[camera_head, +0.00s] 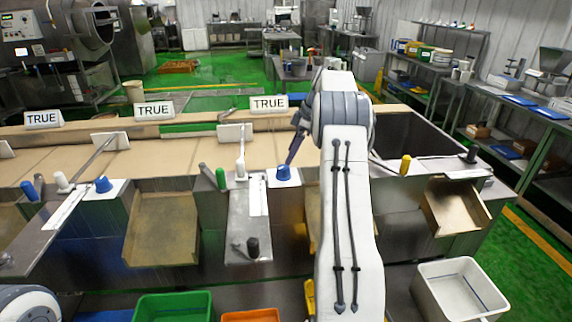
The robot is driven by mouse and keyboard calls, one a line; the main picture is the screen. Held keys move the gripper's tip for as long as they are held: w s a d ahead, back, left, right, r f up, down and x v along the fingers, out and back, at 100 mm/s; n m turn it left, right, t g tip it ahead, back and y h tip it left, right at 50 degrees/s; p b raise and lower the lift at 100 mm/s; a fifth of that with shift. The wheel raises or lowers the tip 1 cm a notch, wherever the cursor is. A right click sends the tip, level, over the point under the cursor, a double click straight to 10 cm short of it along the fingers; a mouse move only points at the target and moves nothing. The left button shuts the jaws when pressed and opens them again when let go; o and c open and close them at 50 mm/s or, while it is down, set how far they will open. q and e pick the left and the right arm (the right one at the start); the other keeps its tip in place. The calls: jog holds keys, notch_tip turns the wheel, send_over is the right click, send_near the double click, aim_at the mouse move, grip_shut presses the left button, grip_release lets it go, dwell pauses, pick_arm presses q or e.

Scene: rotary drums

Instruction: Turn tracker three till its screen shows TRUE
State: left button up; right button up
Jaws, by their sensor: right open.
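Three white screens stand along the back of the counter: a left one (43,118), a middle one (154,110) and a right one (268,103). All three read TRUE. No numbers show on them, so I cannot tell which is tracker three. A blue knob (283,173) sits on the front ledge below the right screen. Another blue knob (103,184) sits further left. My right gripper (293,156) points down just above and behind the right blue knob; I cannot tell whether they touch. It is open and small in view. My left gripper is out of view.
A green bin (173,307), an orange bin (250,315) and a white bin (459,290) stand in front.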

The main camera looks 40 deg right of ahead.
jog(key=shift+v, duration=1.7)
jog(key=w+a+r+g, duration=0.2)
jog(key=a, duration=1.8)
jog(key=s+a+m, duration=0.1)
jog(key=s+a, duration=0.3)
jog(key=a, duration=0.4)
jog(key=s+a, duration=0.4)
jog(key=a, duration=0.5)
jog(key=s+a+f+g+h, duration=0.1)
jog(key=s+a+f, duration=0.1)
jog(key=s+a, duration=0.4)
jog(key=s+a+f+h, duration=0.1)
jog(key=s+a+f, duration=0.15)
jog(key=s, duration=0.65)
jog(key=s+f, duration=0.3)
jog(key=s, duration=0.8)
jog(key=shift+s+a+f+m, duration=0.2)
jog(key=shift+s+a+m, duration=0.05)
jog(key=shift+a+m, duration=0.05)
